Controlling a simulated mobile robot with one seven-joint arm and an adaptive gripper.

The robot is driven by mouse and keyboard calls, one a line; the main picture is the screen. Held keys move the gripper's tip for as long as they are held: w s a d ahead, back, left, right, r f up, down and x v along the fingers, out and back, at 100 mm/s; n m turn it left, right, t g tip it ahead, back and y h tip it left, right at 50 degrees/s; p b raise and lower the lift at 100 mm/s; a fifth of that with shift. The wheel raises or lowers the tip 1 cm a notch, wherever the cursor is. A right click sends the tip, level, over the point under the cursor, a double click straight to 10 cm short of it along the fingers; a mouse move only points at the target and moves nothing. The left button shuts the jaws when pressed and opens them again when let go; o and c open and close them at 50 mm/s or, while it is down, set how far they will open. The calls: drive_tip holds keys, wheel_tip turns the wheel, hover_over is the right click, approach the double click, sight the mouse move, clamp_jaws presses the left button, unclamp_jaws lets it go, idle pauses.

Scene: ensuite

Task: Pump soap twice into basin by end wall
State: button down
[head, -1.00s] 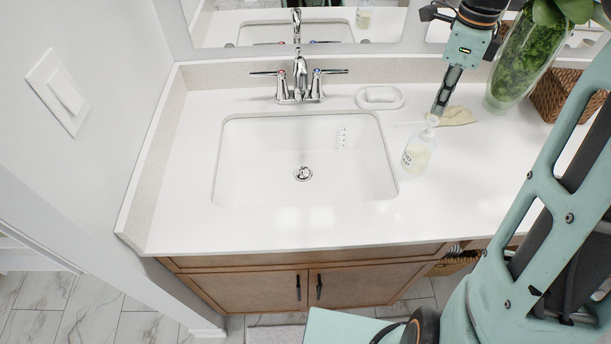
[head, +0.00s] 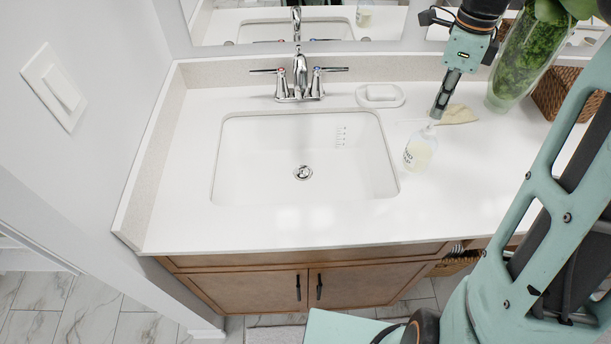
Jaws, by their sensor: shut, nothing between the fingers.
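The soap bottle (head: 419,151) is clear with pale yellow soap and a label. It stands upright on the white counter, just right of the basin (head: 262,178) by the end wall. Its pale pump spout points left toward the basin. My gripper (head: 437,114) is shut and points down, with its fingertips at the top of the pump. They look in contact, but the fingers partly hide the pump head. No soap shows in the basin.
A chrome faucet (head: 299,82) stands behind the basin, and a white soap dish (head: 380,96) lies right of it. A leaf-like item (head: 460,114), a glass vase of greenery (head: 516,62) and a wicker basket (head: 560,94) are close by on the right. The end wall (head: 110,110) is left.

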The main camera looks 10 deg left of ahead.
drive_tip(key=shift+s+f+b, duration=0.1)
drive_tip(key=shift+f+b, duration=0.45)
drive_tip(key=shift+f, duration=0.45)
drive_tip(key=shift+r, duration=0.2)
drive_tip(key=shift+r+p, duration=1.55)
drive_tip(key=shift+r, duration=0.05)
drive_tip(key=shift+f, duration=0.2)
